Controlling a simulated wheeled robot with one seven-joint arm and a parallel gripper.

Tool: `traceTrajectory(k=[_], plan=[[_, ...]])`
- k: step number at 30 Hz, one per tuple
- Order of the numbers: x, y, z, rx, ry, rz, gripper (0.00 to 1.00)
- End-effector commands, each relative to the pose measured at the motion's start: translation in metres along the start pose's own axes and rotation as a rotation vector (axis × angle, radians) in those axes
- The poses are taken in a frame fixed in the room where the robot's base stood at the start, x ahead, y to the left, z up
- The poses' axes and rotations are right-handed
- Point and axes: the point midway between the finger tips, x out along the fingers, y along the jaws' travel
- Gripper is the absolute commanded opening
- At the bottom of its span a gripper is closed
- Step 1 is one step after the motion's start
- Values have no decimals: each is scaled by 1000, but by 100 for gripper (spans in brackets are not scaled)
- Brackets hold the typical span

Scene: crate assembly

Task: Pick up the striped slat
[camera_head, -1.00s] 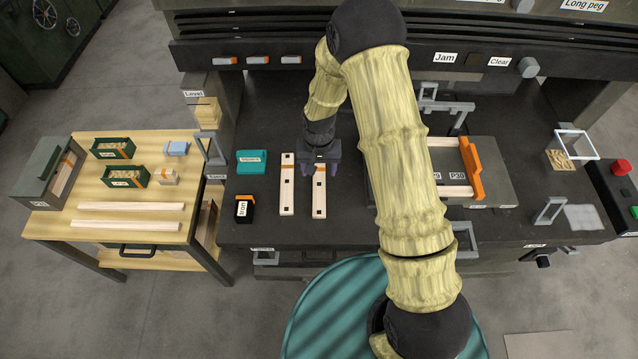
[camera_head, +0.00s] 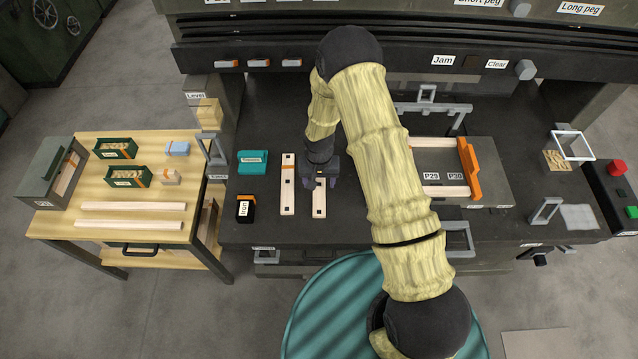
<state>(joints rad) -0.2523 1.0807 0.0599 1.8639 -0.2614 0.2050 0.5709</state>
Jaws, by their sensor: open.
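Two pale wooden slats with dark square holes lie upright in the picture, side by side on the dark bench. The left slat (camera_head: 288,184) is in full view and carries a small orange band near its upper end. The right slat (camera_head: 319,205) is partly hidden, its upper part covered by my gripper. I cannot make out any stripes on its visible part. My gripper (camera_head: 319,183) is open and points down over the right slat's upper middle, its fingers at either side of it. Whether the fingers touch the slat cannot be told.
A teal box (camera_head: 252,162) and a black box labelled Iron (camera_head: 245,208) stand left of the slats. Right of them, behind my arm, is a crate assembly with an orange end piece (camera_head: 470,168). A wooden side table (camera_head: 88,208) holds two plain slats and green bins.

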Motion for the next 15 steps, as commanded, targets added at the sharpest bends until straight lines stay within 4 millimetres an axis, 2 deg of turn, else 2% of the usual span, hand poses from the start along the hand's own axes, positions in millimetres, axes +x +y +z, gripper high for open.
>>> traceTrajectory(k=[7, 15], plan=[[25, 0, 0, -1, -1, 1, 62], [28, 0, -1, 0, 1, 0, 62]])
